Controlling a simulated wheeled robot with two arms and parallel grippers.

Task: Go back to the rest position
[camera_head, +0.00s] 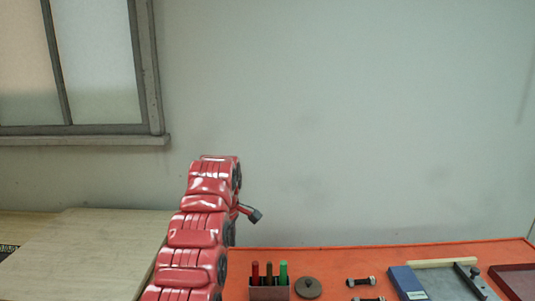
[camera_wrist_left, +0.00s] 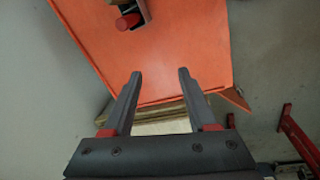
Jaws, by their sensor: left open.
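My left arm rises red and segmented from the bottom of the head view. A small dark end piece juts out to the right of it; the gripper's fingers cannot be made out there. In the left wrist view my left gripper (camera_wrist_left: 157,74) has its two dark fingers apart with nothing between them. They point across the edge of the orange tabletop (camera_wrist_left: 175,55). My right gripper is in neither view. No gate valve can be made out.
On the orange bench stand a holder (camera_head: 269,292) with red and green sticks, a round disc (camera_head: 308,288), bolts (camera_head: 361,282), a blue block (camera_head: 406,283) and a grey tray (camera_head: 448,284). A pale board (camera_head: 85,255) lies at left. A window (camera_head: 95,60) is above; the wall is bare.

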